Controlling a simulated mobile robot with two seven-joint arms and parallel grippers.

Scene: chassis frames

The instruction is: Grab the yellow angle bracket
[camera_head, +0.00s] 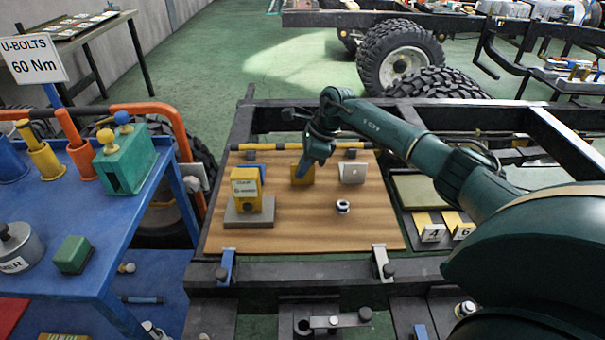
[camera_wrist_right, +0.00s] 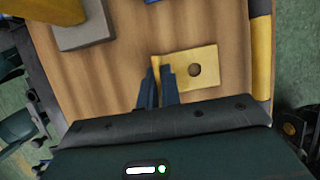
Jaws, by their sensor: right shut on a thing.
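The yellow angle bracket (camera_head: 310,177) stands on the wooden board (camera_head: 300,232), toward its back middle. In the right wrist view the bracket (camera_wrist_right: 184,58) shows a flat plate with one round hole. My right gripper (camera_head: 302,174) reaches down to it from above. In the right wrist view the dark fingers (camera_wrist_right: 158,78) are close together at the bracket's left end, shut on its edge. The part between the fingertips is mostly hidden. I cannot tell if the bracket is clear of the board. My left gripper is not in view.
A yellow-black bar (camera_head: 270,146) runs along the board's back edge.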

